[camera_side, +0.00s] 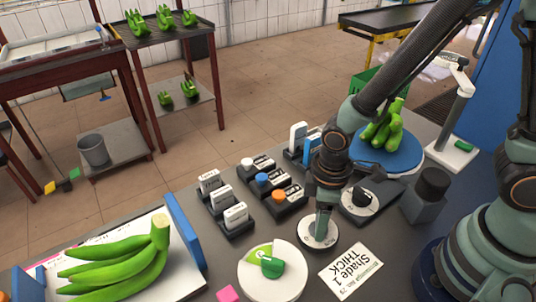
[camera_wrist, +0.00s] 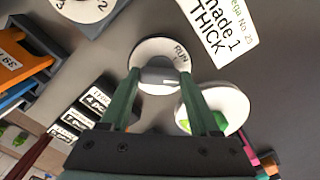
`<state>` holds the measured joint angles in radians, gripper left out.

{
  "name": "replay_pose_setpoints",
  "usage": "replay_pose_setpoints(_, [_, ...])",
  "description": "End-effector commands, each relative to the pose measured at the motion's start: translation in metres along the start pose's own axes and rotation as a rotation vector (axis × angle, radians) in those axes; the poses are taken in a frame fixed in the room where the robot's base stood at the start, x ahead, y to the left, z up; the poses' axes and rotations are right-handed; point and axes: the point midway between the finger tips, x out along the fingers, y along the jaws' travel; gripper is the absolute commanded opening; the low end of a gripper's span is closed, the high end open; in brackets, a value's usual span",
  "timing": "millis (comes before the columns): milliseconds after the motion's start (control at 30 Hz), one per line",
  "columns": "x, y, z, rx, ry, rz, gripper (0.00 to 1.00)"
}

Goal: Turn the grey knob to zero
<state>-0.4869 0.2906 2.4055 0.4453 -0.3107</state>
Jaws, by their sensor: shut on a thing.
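The grey knob (camera_wrist: 160,76) sits on a white dial disc (camera_wrist: 150,50) below my gripper. In the wrist view my gripper (camera_wrist: 156,80) has a finger at each end of the knob and is shut on it. The knob's bar lies roughly across that picture. The word RUN shows at the disc's upper right; I cannot make out a zero mark. In the side view my gripper (camera_side: 320,230) points down onto the same disc (camera_side: 305,238), and its fingers hide the knob there.
A dial with a green knob (camera_side: 272,266) lies close in front, and one with a black knob (camera_side: 361,197) behind right. A printed card (camera_side: 351,271) lies beside the grey knob's dial. Labelled blocks (camera_side: 236,216) stand left. Green bananas (camera_side: 120,262) lie at the front left.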

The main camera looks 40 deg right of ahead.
Motion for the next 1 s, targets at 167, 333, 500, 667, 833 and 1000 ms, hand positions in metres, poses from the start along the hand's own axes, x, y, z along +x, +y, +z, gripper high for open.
replay_pose_setpoints(167, [-0.0007, 0.0, -0.0001, 0.169, 0.0, 0.0, 0.07])
replay_pose_setpoints(333, [-0.0007, 0.0, -0.0001, 0.33, 0.0, 0.0, 0.07])
replay_pose_setpoints(500, [-0.0008, 0.0, -0.0001, 0.483, -0.001, 0.0, 0.07])
replay_pose_setpoints(667, [-0.0008, 0.0, -0.0001, 0.608, -0.001, 0.0, 0.07])
replay_pose_setpoints(833, [-0.0008, 0.0, -0.0001, 0.71, -0.001, 0.0, 0.07])
replay_pose_setpoints(1000, [-0.0008, 0.0, -0.0001, 0.776, -0.001, 0.0, 0.07])
